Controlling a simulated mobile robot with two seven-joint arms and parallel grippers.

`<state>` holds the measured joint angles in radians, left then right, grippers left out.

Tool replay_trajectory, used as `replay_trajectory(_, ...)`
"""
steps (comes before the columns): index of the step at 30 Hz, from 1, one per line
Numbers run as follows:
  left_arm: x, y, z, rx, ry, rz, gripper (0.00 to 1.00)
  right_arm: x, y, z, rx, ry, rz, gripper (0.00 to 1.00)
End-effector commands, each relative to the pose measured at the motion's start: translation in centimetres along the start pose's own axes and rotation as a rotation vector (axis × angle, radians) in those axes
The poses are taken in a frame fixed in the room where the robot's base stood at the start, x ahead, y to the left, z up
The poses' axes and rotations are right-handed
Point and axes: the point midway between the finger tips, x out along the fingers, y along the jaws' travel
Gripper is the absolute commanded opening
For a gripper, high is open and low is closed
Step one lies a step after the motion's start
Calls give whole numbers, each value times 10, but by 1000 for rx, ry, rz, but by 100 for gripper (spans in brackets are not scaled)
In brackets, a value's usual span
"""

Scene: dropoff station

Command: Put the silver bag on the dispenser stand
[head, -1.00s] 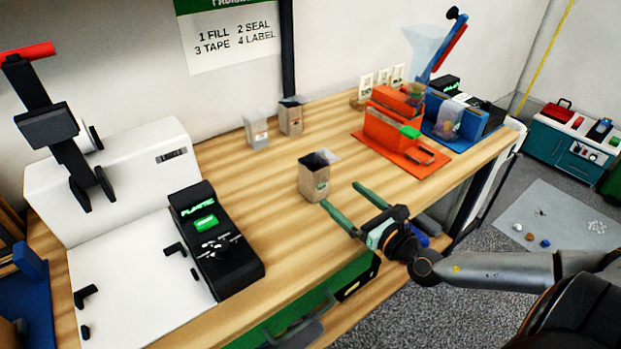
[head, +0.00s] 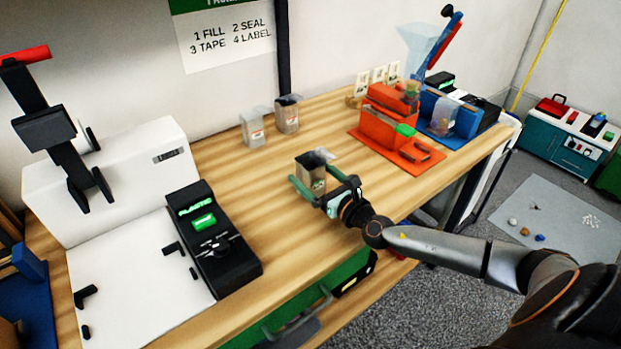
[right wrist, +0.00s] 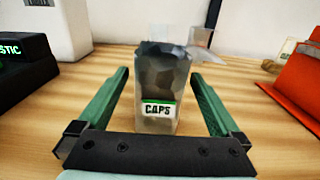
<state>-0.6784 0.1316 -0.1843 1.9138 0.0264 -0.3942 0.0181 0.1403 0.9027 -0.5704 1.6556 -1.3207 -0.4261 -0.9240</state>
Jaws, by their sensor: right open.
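A silver bag (head: 312,178) stands upright and open-topped on the wooden table. Its front label reads CAPS in the right wrist view (right wrist: 163,90). My right gripper (head: 311,174) is open, with its green fingers on either side of the bag. In the right wrist view, gaps show between the bag and both fingers (right wrist: 161,75). A blue stand (head: 466,122) with a clear funnel (head: 420,42) above it is at the far right of the table; it may be the dispenser stand. My left gripper is out of view.
Two more bags (head: 252,130) (head: 287,116) stand toward the wall. An orange stand (head: 385,127) sits between the held-area bag and the blue stand. A white sealing machine (head: 110,185) and black PLASTIC unit (head: 213,235) fill the left. Bare wood lies around the bag.

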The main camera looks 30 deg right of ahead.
Motion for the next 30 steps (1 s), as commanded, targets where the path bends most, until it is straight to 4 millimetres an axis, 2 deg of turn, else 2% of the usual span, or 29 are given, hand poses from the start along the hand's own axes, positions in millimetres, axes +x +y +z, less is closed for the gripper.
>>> replay_trajectory(3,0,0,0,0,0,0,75,8,0,0,1,0,0,100)
replay_trajectory(11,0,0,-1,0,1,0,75,10,0,-1,0,2,1,100)
replay_trajectory(30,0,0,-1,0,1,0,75,9,0,-1,0,1,0,29)
